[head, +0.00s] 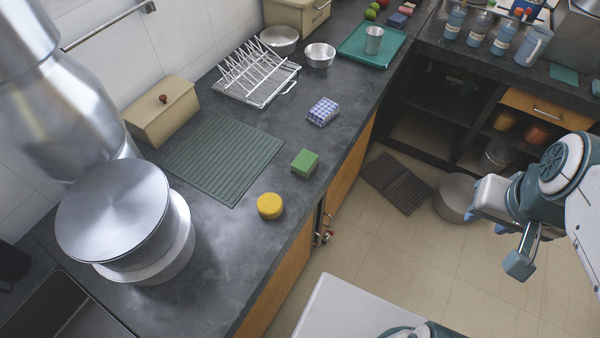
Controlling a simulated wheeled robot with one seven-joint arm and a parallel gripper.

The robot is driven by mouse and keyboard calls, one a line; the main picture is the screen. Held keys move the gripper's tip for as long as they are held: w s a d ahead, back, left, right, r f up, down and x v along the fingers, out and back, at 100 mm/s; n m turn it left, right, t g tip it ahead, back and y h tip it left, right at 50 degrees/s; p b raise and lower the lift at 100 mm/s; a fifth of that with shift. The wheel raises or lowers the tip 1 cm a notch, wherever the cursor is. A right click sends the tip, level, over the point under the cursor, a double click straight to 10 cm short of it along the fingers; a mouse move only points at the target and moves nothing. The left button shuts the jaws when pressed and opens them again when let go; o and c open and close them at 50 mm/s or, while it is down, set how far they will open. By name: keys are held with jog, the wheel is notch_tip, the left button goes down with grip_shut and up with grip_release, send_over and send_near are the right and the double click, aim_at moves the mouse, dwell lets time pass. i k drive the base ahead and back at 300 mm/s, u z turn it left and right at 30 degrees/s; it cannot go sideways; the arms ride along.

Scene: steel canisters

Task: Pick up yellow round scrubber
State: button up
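The yellow round scrubber (270,206) lies flat on the dark counter, close to its front edge. Nothing covers it. My gripper (515,255) is at the right, out over the floor and well away from the scrubber and the counter. It is seen at an angle, and its finger gap is not clear. I see no object in it.
A green block (305,162) sits just behind the scrubber, with a blue checkered block (323,111) farther back. A green ridged mat (224,158) lies to the left. Large steel canisters (115,215) stand at left. The counter right around the scrubber is clear.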

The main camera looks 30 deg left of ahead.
aim_at(269, 205)
jog(key=i, duration=1.3)
jog(key=u, duration=2.95)
